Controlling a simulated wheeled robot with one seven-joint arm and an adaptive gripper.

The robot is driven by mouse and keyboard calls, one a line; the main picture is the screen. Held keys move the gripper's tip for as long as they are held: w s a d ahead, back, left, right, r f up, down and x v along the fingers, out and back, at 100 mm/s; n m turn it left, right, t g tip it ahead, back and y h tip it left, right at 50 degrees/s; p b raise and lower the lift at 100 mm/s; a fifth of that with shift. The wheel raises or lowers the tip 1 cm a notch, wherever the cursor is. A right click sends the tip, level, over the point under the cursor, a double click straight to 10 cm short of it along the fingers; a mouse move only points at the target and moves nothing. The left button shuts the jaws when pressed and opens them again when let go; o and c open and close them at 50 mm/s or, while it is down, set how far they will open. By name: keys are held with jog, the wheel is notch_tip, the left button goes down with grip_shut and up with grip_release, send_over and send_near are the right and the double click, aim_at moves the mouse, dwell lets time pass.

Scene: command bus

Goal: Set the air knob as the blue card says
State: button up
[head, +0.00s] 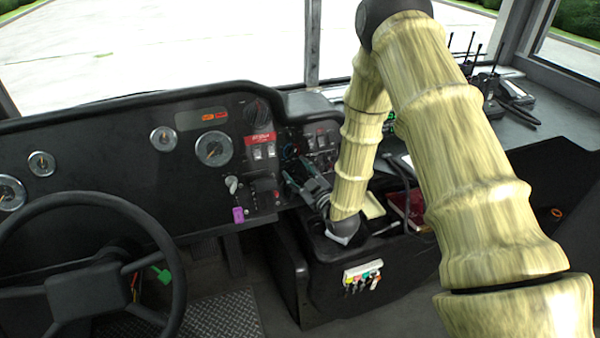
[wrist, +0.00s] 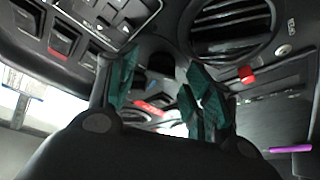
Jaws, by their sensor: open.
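My gripper (head: 298,174) reaches to the right part of the dashboard, its fingers pointing at the panel. In the wrist view my gripper (wrist: 160,88) shows two dark green fingers spread apart with nothing held between them. A small dark round control with a bluish edge (head: 290,151) sits on the panel just beyond the fingertips; I cannot tell for sure that it is the air knob, nor its setting. A larger black round knob (head: 256,112) is higher up, left of the gripper. I cannot make out a blue card in either view.
The steering wheel (head: 150,225) is at the left. A round air vent (wrist: 232,27) and a red knob (wrist: 246,74) show in the wrist view.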

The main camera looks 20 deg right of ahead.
jog(key=shift+d, duration=0.1)
jog(key=c, duration=1)
jog(key=shift+m, duration=0.4)
jog(key=m+h+b, duration=0.1)
jog(key=m, duration=0.1)
jog(key=m+h, duration=0.1)
jog(key=m, duration=0.1)
jog(key=shift+f+t+b, duration=0.15)
jog(key=shift+t+b, duration=0.15)
jog(key=shift+b, duration=0.1)
jog(key=m+h, duration=0.1)
jog(key=m, duration=0.1)
jog(key=m+h, duration=0.1)
jog(key=m, duration=0.1)
jog(key=m+h+b, duration=0.1)
jog(key=m, duration=0.1)
jog(key=shift+a+m, duration=0.3)
jog(key=shift+a, duration=0.05)
jog(key=o, duration=1)
